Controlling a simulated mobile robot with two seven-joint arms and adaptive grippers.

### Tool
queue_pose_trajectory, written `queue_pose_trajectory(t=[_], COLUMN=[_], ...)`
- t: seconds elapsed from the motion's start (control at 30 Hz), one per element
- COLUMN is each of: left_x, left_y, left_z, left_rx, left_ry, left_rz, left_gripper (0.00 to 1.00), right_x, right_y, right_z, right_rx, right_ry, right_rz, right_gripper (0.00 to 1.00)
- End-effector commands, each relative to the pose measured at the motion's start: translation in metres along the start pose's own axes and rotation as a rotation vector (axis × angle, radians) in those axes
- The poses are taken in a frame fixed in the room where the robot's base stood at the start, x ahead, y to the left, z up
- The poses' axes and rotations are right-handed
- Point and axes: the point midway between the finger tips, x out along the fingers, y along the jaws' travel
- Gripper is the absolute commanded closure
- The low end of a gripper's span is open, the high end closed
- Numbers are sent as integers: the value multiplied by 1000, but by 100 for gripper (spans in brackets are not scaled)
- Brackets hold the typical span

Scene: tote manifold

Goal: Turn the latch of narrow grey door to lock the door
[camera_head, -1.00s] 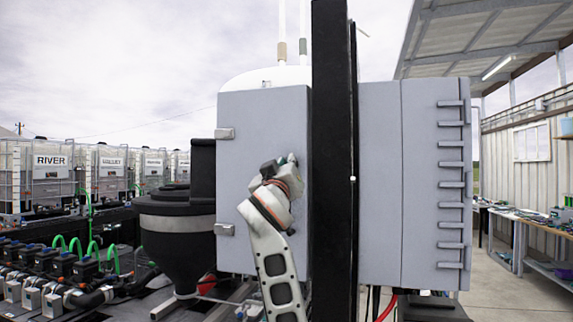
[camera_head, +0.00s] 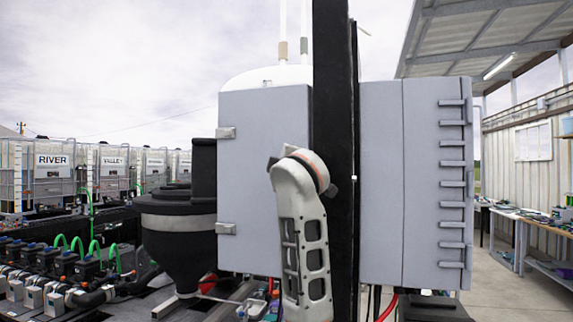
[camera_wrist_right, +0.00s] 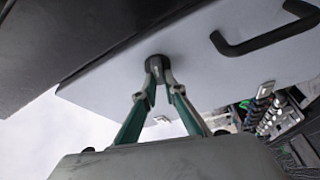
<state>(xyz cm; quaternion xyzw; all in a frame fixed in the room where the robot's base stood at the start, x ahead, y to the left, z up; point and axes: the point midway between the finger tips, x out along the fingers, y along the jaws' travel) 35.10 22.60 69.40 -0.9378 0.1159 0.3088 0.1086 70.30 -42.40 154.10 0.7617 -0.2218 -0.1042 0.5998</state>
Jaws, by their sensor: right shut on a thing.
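The narrow grey door (camera_head: 250,140) stands upright and looks shut, with hinges on its left edge, left of the black post. My right arm covers part of its lower right side, and the right gripper itself is hidden in the head view. In the right wrist view, the same grey door (camera_wrist_right: 205,45) crosses the frame at a tilt. My right gripper (camera_wrist_right: 159,76) has both green fingers closed on a small round dark latch (camera_wrist_right: 156,63) on the door. The latch's exact angle cannot be told. My left gripper is not in view.
A black post (camera_head: 332,60) stands right beside the door. A wider grey cabinet (camera_head: 380,180) is right of it. A black bar handle (camera_wrist_right: 265,37) sits on the door in the wrist view. A black hopper (camera_head: 175,235) stands to the left.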

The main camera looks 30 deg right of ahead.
Motion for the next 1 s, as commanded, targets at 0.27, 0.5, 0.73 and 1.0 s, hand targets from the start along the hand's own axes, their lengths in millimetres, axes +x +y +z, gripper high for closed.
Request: queue_pose_trajectory(t=[0.27,0.5,0.73,1.0], left_x=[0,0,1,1], left_y=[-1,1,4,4], left_z=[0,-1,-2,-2], left_rx=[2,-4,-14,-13], left_ry=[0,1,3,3], left_rz=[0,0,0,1], left_gripper=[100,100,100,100], right_x=[0,0,0,0], right_y=[0,0,-1,-1], right_z=[1,1,1,1], right_rx=[-171,-251,-276,-279], right_ry=[-2,-3,-2,-3], right_rz=[-70,-103,-114,-115], right_gripper=[100,100,100,100])
